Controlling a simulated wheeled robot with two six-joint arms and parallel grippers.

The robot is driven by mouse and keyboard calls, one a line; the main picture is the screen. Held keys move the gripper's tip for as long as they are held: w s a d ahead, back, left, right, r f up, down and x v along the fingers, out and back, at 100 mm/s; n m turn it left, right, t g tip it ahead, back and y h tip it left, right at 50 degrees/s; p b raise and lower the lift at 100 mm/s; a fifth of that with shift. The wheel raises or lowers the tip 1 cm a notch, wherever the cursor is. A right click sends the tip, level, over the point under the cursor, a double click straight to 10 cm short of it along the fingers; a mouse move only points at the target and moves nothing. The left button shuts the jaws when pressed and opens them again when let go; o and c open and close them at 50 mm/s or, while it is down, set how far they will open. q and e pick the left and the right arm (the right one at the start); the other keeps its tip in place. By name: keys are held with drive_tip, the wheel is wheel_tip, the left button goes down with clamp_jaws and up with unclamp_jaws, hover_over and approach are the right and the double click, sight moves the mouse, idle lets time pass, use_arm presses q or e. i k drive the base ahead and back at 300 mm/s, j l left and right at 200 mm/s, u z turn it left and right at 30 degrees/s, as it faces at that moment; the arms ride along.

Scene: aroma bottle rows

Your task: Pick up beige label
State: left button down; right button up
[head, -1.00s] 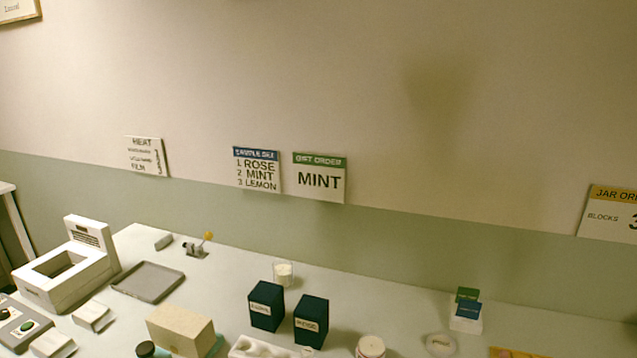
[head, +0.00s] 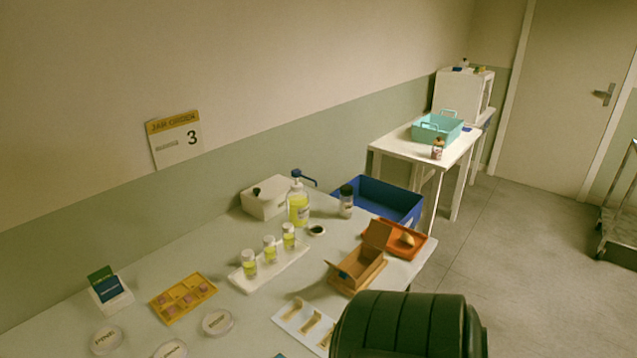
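Several beige label pieces (head: 311,323) lie on a pale sheet (head: 283,318) near the front edge of the head view, on the white table. The lower right part of the sheet is cut off or covered by a dark ribbed shape. Neither of my grippers shows in the head view, so I cannot see their state or what they hold.
An open cardboard box (head: 358,272) stands right of the sheet, before an orange tray (head: 420,246). A white rack (head: 280,268) with three small yellow-filled bottles is behind it. A yellow mold tray (head: 183,297) and round white lids (head: 218,322) lie left. A blue bin (head: 385,198) stands behind.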

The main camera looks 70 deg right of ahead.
sight(324, 344)
drive_tip(key=z, duration=2.05)
